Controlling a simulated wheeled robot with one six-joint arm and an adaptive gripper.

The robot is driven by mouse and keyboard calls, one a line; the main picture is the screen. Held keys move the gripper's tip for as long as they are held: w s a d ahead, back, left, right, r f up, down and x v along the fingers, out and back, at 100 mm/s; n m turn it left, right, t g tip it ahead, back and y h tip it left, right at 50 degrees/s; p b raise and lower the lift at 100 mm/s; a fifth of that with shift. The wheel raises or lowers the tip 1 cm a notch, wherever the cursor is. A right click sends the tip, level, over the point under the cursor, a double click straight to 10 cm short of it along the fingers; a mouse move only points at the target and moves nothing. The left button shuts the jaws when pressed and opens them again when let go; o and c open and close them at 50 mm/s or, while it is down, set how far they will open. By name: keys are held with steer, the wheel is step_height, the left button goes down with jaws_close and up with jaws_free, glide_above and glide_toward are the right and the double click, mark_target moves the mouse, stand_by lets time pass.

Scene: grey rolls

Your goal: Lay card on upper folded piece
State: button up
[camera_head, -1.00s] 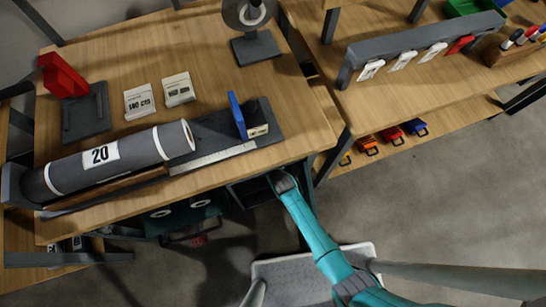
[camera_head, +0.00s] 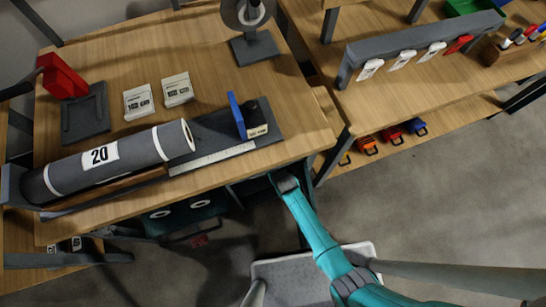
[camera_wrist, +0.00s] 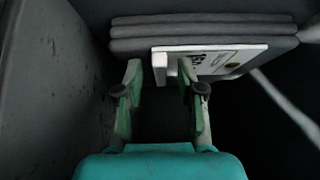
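The card (camera_wrist: 222,62) is a white plate with dark print and a raised white tab (camera_wrist: 160,70). In the wrist view it lies against a stack of grey folded pieces (camera_wrist: 205,31), overlapping the layer lowest in the picture. I cannot tell how flat it rests there. My gripper (camera_wrist: 160,72) is open, with one green finger on each side of the tab and a visible gap to both. In the head view my wrist (camera_head: 286,183) reaches below the table's front edge, and the fingers and the stack are hidden there.
A dark grey wall (camera_wrist: 50,90) stands close on the left in the wrist view. Another bench (camera_head: 420,85) is at right.

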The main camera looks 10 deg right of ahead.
steer(key=shift+r, duration=0.15)
steer(key=v, duration=1.2)
stand_by(0.4)
